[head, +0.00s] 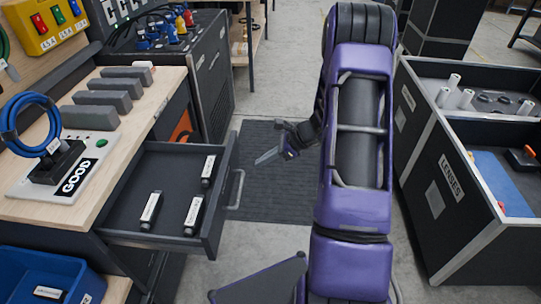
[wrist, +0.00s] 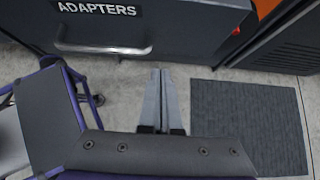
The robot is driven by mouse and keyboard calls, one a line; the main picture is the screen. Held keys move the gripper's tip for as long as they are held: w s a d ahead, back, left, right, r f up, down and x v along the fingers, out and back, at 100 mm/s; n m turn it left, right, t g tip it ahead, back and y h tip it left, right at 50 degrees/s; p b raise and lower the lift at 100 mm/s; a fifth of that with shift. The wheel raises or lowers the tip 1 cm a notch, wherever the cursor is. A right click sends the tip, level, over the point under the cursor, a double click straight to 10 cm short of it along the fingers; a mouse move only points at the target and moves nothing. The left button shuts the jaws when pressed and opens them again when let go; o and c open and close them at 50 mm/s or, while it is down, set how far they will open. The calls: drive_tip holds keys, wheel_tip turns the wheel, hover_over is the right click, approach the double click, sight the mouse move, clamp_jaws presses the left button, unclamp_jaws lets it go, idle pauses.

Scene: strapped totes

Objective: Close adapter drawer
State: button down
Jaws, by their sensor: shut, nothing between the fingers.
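The adapter drawer (head: 135,212) stands pulled out from the wooden workbench on the left in the head view, with several small black-and-white adapters (head: 193,212) lying inside. Its front face, labelled ADAPTERS, shows at the top of the wrist view (wrist: 190,25). The drawer's metal handle (head: 237,190) is on that front and also shows in the wrist view (wrist: 105,49). My gripper (head: 258,161) is shut and empty, to the right of the drawer front in the head view and apart from it. In the wrist view its fingers (wrist: 160,75) point towards the drawer front, right of the handle.
The workbench top (head: 130,135) holds a GOOD board (head: 60,175) with a blue cable and several grey blocks. A blue bin (head: 40,275) is at lower left. A dark floor mat (head: 275,195) lies beside the drawer. A LENSES tote (head: 445,195) stands at right.

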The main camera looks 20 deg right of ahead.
sight(155, 168)
drive_tip(key=w+a+f, duration=0.2)
drive_tip(key=w+a, duration=0.1)
drive_tip(key=a, duration=0.2)
drive_tip(key=shift+w+a+f, duration=0.15)
drive_tip(key=shift+a+f, duration=0.05)
drive_tip(key=shift+a, duration=0.15)
drive_tip(key=w+a, duration=0.5)
drive_tip(key=a, duration=0.3)
drive_tip(key=w+a, duration=0.5)
drive_tip(key=a, duration=0.4)
drive_tip(key=w+a, duration=0.5)
drive_tip(key=a, duration=0.4)
drive_tip(key=shift+a+r, duration=0.1)
drive_tip(key=shift+a, duration=0.2)
